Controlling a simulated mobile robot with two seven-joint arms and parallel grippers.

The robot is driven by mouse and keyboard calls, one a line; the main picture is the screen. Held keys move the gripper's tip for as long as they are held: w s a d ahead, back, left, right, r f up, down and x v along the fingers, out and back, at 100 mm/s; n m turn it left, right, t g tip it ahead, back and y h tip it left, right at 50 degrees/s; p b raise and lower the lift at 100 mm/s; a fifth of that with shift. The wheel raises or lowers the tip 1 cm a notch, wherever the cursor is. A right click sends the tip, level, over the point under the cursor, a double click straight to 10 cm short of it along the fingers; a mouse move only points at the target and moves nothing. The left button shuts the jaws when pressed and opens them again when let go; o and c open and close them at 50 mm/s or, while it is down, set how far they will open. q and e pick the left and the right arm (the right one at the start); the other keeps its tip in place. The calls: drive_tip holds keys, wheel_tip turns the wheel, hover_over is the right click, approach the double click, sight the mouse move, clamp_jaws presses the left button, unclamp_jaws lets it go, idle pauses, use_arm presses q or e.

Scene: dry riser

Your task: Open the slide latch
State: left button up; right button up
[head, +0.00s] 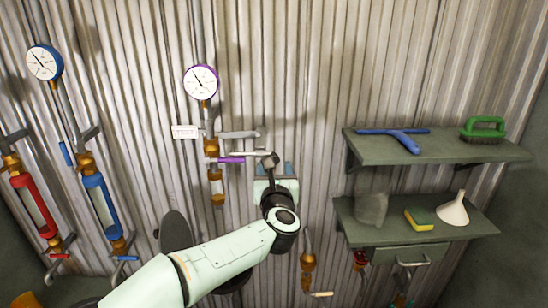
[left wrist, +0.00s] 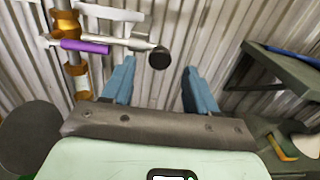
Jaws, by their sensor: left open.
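A metal rod ending in a dark round knob (head: 270,160), which looks like the slide latch, sticks out sideways from the brass riser pipe. In the left wrist view the knob (left wrist: 159,58) appears between and just beyond my fingertips; I cannot tell if they touch it. A purple handle (head: 231,160) lies level along the rod's left side; it also shows in the left wrist view (left wrist: 85,46). My left gripper (head: 274,168) is open, with blue fingers apart and nothing between them; in the left wrist view (left wrist: 159,80) it points at the wall. My right gripper is not in view.
A purple-rimmed gauge (head: 202,82) and white tag (head: 185,131) are on the same riser. Red (head: 34,205) and blue (head: 100,205) cylinders stand left. An upper shelf (head: 450,150) and a lower shelf (head: 400,234) with a funnel (head: 453,210) are at right.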

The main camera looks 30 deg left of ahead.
use_arm(q)
drive_tip(key=p+x, duration=0.1)
drive_tip(key=x, duration=0.2)
drive_tip(key=shift+w+a, duration=0.15)
drive_tip(key=shift+w, duration=0.2)
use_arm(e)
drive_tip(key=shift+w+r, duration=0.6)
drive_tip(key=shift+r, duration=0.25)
use_arm(q)
clamp_jaws()
drive_tip(key=w+d, duration=0.3)
drive_tip(key=d, duration=0.2)
drive_tip(key=shift+b, duration=0.3)
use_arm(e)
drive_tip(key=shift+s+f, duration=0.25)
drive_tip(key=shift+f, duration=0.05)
use_arm(q)
drive_tip(key=shift+d, duration=0.1)
unclamp_jaws()
